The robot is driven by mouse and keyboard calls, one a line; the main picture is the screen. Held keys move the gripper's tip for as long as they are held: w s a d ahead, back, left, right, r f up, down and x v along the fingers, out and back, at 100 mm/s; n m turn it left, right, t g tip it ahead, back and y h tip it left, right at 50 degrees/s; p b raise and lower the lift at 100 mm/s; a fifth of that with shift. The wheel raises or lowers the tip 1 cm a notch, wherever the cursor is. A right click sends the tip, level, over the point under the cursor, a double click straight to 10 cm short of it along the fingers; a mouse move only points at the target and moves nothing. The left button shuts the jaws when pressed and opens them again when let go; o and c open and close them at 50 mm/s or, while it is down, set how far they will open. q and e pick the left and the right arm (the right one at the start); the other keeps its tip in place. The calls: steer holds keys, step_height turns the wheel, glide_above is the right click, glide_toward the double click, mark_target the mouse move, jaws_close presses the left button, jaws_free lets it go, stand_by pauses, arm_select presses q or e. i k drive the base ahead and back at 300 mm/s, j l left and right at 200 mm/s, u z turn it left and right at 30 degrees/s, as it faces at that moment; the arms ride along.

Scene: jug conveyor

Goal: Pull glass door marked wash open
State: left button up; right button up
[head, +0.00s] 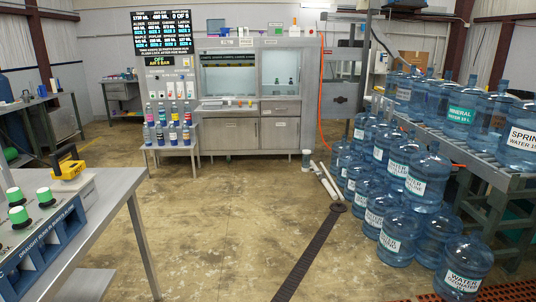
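A grey metal cabinet (231,134) stands against the back wall, left of centre. Its upper part has two windowed bays side by side. The left bay (228,80) has a dark band with yellow lettering or striping near its top. The right bay (281,70) has a pale interior with small bottles in it. Small labels sit above the bays, too small to read, so I cannot tell which glass door is marked wash. I also cannot tell whether either glass is open or shut. Neither of my grippers is in view.
A small stand (173,151) of coloured bottles is left of the cabinet. A bench with green knobs (44,196) fills the near left. Stacked water jugs (389,182) and a jug-laden conveyor (464,147) line the right.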

mark_target(281, 74)
steer(key=i, duration=6.75)
steer(key=i+z, duration=0.25)
steer(key=i, duration=0.25)
steer(key=i+j+z, duration=0.2)
steer(key=i, duration=0.25)
